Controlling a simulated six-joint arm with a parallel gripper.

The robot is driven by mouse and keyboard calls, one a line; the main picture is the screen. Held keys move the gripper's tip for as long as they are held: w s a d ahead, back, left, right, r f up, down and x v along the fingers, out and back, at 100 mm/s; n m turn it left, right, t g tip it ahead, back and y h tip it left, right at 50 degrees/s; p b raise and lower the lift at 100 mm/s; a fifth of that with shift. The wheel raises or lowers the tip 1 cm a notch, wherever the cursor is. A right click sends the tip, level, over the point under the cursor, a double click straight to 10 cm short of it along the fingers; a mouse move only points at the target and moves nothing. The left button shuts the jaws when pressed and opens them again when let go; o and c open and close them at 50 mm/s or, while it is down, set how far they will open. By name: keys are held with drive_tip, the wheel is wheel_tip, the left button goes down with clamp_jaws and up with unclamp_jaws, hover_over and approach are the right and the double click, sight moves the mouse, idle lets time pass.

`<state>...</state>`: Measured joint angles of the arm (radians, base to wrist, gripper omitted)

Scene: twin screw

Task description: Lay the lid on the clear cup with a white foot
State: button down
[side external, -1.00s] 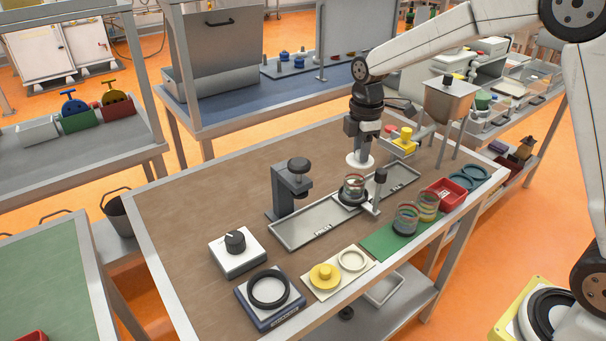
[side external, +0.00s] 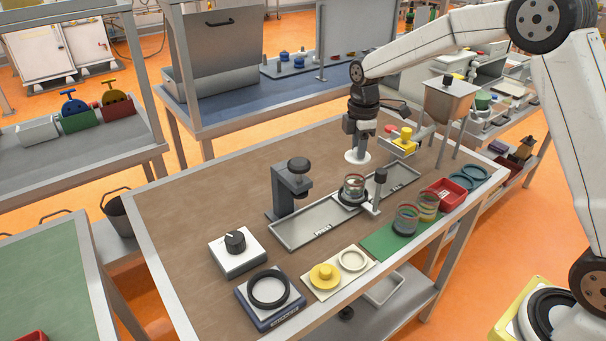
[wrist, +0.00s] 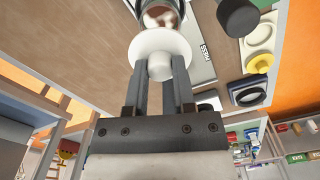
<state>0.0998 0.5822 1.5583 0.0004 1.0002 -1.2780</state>
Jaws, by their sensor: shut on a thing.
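My gripper (side external: 361,146) points down over the work table and is shut on the knob of a white lid (side external: 357,156). In the wrist view the lid (wrist: 159,44) is a round white disc, with its knob between my fingers (wrist: 160,72). A clear cup (side external: 353,187) with coloured bands stands upright on the long metal tray, slightly below and in front of the lid in the side view. The lid is apart from this cup. Part of a clear cup (wrist: 160,14) shows beyond the lid in the wrist view. I cannot make out a white foot.
A dark-knobbed post (side external: 379,188) stands right beside the cup on the tray (side external: 290,232). A black stand (side external: 288,190) is on its left. Two banded cups (side external: 405,219) stand on a green mat (side external: 381,243). A red box (side external: 446,192) is to the right. The table's left side is clear.

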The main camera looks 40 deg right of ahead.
drive_tip(key=shift+f, duration=1.9)
drive_tip(key=shift+f, duration=0.85)
idle(0.8)
unclamp_jaws()
idle(0.6)
drive_tip(key=shift+r, duration=0.1)
drive_tip(key=shift+r, duration=3.45)
